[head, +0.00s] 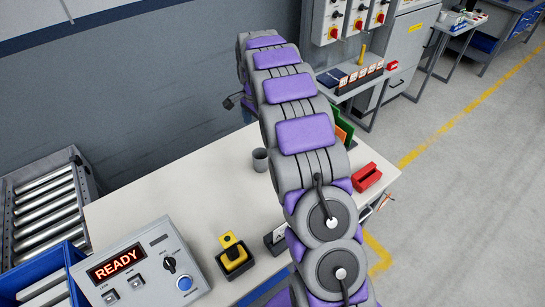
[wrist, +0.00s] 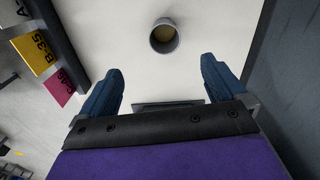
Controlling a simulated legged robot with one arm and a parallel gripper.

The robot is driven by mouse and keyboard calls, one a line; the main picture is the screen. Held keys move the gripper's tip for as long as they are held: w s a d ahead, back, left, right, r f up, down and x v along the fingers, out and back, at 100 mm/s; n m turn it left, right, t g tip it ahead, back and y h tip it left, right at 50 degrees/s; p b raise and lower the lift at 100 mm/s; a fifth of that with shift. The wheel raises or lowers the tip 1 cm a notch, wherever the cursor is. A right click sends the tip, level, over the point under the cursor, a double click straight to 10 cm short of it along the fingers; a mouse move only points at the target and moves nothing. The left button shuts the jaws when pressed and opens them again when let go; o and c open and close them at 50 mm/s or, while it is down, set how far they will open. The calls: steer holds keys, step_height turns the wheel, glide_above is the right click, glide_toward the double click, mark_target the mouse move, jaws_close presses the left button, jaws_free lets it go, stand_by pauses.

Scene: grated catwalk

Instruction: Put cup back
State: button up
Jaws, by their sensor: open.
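A grey cup (head: 260,160) stands on the white table (head: 170,190), just left of my arm in the head view. In the wrist view the cup (wrist: 163,37) is seen from above, with its round rim and a brownish inside. My gripper (wrist: 160,78) is open, with its two blue fingers spread apart and nothing between them. The cup lies beyond the fingertips, roughly centred between them, and apart from them.
A control box reading READY (head: 140,270), a yellow-and-black device (head: 233,255) and a red bin (head: 367,177) stand on the table. A roller conveyor (head: 45,205) is at left. In the wrist view, a dark edge with a yellow label (wrist: 38,50) is at left.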

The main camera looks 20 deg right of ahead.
steer(key=b, duration=0.2)
glide_toward(261, 157)
steer(key=shift+s+a+f+m, duration=0.2)
steer(key=shift+s+a+f, duration=0.1)
steer(key=shift+s+f, duration=0.25)
steer(key=shift+s+a+f+m, duration=0.2)
steer(key=shift+s+a+f, duration=0.1)
steer(key=shift+s+f, duration=0.25)
steer(key=shift+a+f, duration=0.2)
steer(key=shift+f, duration=0.05)
steer(key=f, duration=0.3)
steer(key=f+b, duration=0.1)
steer(key=shift+s+d+f, duration=0.15)
steer(key=shift+d+f, duration=0.1)
steer(key=shift+a, duration=0.15)
steer(key=c, duration=1.2)
steer(key=shift+o, duration=0.2)
steer(key=shift+r, duration=0.15)
